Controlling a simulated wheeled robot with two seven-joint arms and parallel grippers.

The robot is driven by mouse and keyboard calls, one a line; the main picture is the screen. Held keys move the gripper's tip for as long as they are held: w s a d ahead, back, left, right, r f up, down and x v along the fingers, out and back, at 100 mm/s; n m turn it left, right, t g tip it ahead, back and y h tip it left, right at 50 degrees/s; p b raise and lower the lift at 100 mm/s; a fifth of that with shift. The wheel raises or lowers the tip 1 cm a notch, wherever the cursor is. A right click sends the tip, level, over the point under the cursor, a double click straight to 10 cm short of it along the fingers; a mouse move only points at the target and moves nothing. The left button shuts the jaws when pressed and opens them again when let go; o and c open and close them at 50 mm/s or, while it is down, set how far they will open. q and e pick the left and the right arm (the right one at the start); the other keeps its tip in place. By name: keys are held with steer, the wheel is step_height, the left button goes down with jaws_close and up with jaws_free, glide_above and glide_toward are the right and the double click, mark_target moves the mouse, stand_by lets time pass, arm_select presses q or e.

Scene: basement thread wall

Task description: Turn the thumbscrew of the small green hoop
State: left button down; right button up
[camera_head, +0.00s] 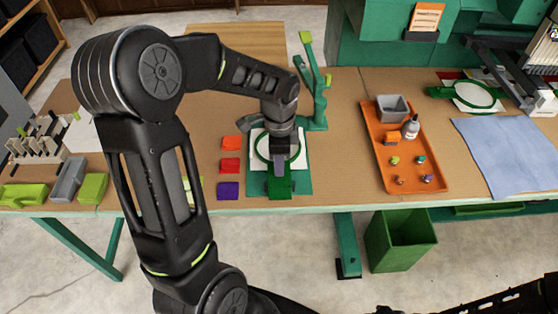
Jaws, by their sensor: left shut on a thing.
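The small green hoop (259,151) lies with white cloth in it on a green base near the table's front edge. My left gripper (279,172) points down over the hoop's near right part, at the green block (279,187) in front of it. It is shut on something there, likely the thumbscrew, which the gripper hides. My right arm shows only at the bottom right; its gripper is out of view.
A green post stand (316,100) rises just behind the hoop. Orange, red and purple squares (229,166) lie to its left. An orange tray (398,150) with small items and a blue cloth (508,155) lie to the right. A green bin (400,240) stands on the floor.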

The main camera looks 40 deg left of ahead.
arm_select(q)
steer(key=c, duration=1.1)
jaws_free()
steer(key=shift+r, duration=0.1)
step_height(320, 180, up, 8)
steer(key=shift+f+b, duration=0.2)
steer(key=shift+b, duration=0.15)
